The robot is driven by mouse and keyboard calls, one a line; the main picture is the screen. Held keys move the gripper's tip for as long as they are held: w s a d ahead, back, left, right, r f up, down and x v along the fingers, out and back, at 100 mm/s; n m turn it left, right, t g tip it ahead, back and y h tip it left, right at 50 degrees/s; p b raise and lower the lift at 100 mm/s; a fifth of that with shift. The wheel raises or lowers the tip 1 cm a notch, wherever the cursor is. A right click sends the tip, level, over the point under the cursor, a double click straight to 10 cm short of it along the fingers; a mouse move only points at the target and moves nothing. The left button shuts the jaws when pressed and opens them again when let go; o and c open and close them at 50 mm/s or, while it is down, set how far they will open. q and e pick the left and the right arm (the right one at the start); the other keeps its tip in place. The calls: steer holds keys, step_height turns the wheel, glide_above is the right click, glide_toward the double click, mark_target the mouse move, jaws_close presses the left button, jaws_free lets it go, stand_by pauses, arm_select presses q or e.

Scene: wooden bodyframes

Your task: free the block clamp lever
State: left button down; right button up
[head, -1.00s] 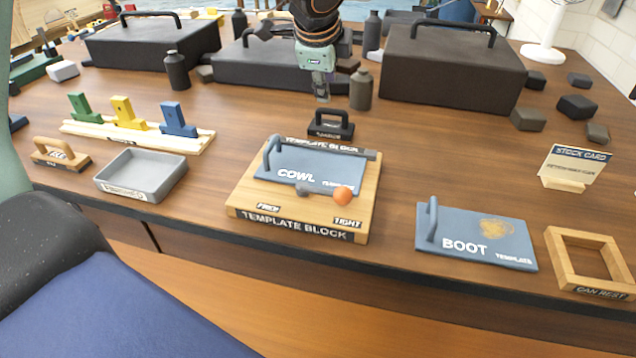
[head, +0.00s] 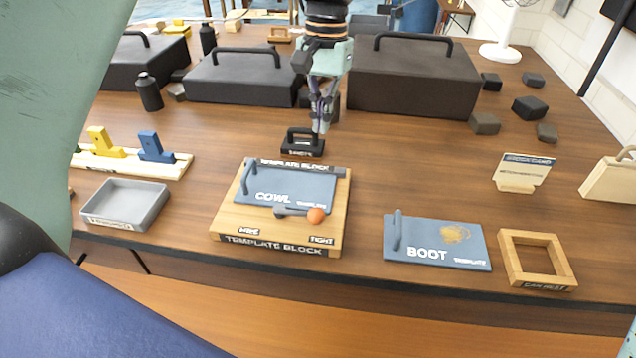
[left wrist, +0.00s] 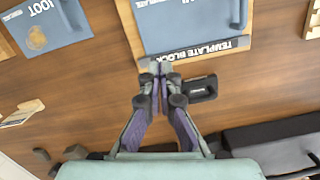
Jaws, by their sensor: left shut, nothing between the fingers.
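The block clamp lever is a short grey bar ending in an orange ball knob (head: 316,215). It lies along the front of the blue COWL template (head: 290,190), its knob on the side of the TIGHT label (head: 321,240); the other front label is at the left. The template lies on the wooden template block (head: 225,218). My left gripper (head: 322,130) is shut and empty, pointing down behind the block, beside a small black handled piece (head: 303,148). In the left wrist view its fingertips (left wrist: 161,68) appear at the block's back edge; the lever is out of that picture.
A grey tray (head: 125,205) stands left of the block. The BOOT template (head: 437,243) and a wooden can rest (head: 537,260) lie to the right. Large black handled cases (head: 413,88) line the back. Bare table separates the block from the stock card (head: 521,172).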

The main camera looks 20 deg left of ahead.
mark_target(298, 212)
arm_select(q)
steer(key=s+n, duration=0.1)
steer(key=s+d+r+n+g, duration=0.1)
steer(key=shift+n+h, duration=0.4)
steer(key=shift+f, duration=0.1)
steer(key=b+x, duration=0.1)
steer(key=x, duration=0.9)
steer(key=shift+s+f, duration=0.1)
steer(key=shift+f, duration=0.1)
steer(key=shift+s+d, duration=0.3)
steer(key=shift+s, duration=0.6)
steer(key=shift+s+d, duration=0.25)
steer(key=shift+s, duration=0.65)
steer(key=shift+f, duration=0.1)
steer(key=shift+s, duration=0.1)
steer(key=shift+d+m+p, duration=0.15)
steer(key=shift+m+p, duration=0.15)
steer(key=shift+p, duration=0.15)
